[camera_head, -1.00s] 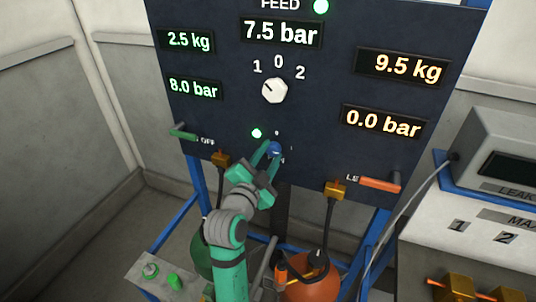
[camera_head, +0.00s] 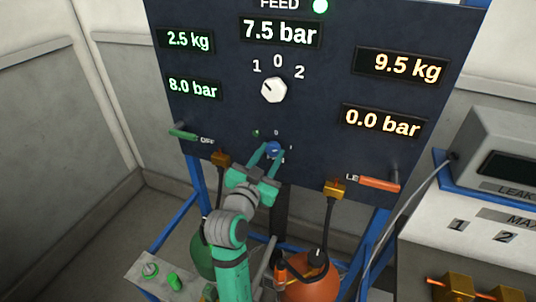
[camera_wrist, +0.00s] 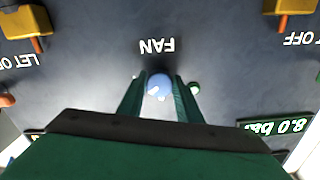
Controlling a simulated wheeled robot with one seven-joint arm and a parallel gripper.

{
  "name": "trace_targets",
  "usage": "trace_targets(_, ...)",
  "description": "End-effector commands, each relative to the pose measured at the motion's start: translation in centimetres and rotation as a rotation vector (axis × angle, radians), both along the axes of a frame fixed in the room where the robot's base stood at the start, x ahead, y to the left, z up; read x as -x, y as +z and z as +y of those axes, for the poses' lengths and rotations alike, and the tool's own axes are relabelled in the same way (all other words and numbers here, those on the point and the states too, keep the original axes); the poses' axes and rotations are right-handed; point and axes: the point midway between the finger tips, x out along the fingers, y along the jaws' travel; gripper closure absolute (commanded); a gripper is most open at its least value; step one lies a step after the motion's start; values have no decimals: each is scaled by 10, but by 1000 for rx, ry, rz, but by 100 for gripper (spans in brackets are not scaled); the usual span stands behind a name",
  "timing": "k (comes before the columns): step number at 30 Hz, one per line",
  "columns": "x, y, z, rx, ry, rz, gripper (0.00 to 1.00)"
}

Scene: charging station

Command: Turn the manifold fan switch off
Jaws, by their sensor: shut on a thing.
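The fan switch is a small blue knob (camera_head: 274,149) low in the middle of the dark panel. In the wrist view the blue knob (camera_wrist: 159,86) sits between my two fingers, below the upside-down word FAN (camera_wrist: 157,46). My gripper (camera_head: 268,155) reaches up to the panel from below and is shut on the knob; it also shows in the wrist view (camera_wrist: 160,92). A small lamp (camera_head: 255,133) up and left of the knob looks dim in the head view. The knob's pointer is too small or covered to read.
A white selector dial (camera_head: 274,90) marked 1, 0, 2 is above. A green lever (camera_head: 183,135) is at the left, an orange lever (camera_head: 380,184) at the right. Brass fittings (camera_head: 336,190) and an orange cylinder (camera_head: 311,276) are below.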

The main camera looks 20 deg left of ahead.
Motion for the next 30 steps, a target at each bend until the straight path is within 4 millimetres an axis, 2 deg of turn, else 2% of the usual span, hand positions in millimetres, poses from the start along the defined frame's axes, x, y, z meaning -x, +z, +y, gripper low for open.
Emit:
trace_targets(21, 0, 5, -3, 671, -3, 13, 91)
trace_targets(30, 0, 6, -3, 888, -3, 18, 91)
